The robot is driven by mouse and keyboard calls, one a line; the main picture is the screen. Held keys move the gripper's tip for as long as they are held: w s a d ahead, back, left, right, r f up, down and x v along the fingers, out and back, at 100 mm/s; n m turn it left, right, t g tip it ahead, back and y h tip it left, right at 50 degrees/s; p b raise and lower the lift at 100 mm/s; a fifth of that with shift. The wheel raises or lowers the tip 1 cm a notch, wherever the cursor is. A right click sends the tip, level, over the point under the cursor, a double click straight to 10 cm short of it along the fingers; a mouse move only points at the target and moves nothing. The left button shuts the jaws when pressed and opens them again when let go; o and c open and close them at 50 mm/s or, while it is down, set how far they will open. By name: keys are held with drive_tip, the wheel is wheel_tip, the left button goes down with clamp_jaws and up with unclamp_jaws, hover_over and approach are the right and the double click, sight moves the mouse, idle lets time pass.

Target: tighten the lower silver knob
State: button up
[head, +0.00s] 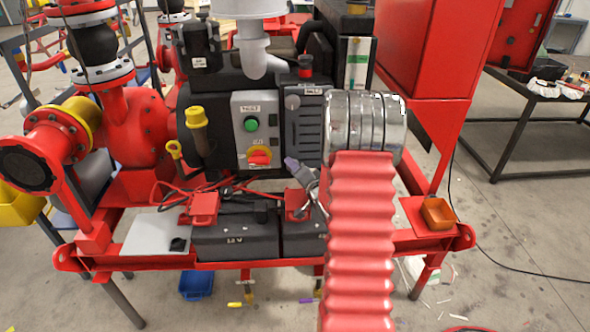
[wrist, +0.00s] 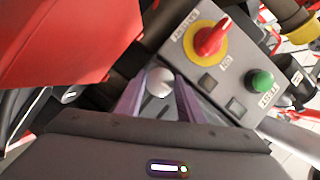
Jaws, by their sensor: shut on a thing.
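The lower silver knob (wrist: 159,82) shows as a round bright cap in the wrist view, between the two purple fingers of my gripper (wrist: 158,92). The fingers are closed on its sides. In the head view, part of my gripper (head: 300,174) shows low in front of the dark box, with my arm covering much of it. The lower knob cannot be made out there. Another grey-silver knob (head: 292,102) sits higher on the dark box.
The grey control panel (head: 241,135) with a green button (head: 251,124) and red switch (head: 260,156) is left of my gripper. Black batteries (head: 235,236) and red cables lie below. A red cabinet (head: 425,45) stands at right.

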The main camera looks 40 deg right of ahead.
drive_tip(key=shift+n, duration=0.3)
drive_tip(key=n+g+h, duration=0.2)
drive_tip(key=n+h, duration=0.1)
drive_tip(key=n, duration=0.2)
drive_tip(key=n+g+h, duration=0.2)
drive_tip(key=n+h, duration=0.1)
drive_tip(key=n, duration=0.3)
drive_tip(key=a+n+g+h, duration=0.1)
drive_tip(key=n+g+h, duration=0.1)
drive_tip(key=n, duration=0.4)
drive_tip(key=shift+w+f+h, duration=0.25)
drive_tip(key=shift+w+h, duration=0.05)
drive_tip(key=shift+h, duration=0.4)
idle(0.7)
idle(0.4)
drive_tip(key=o, duration=1.1)
drive_tip(key=shift+r, duration=0.1)
drive_tip(key=shift+c, duration=0.2)
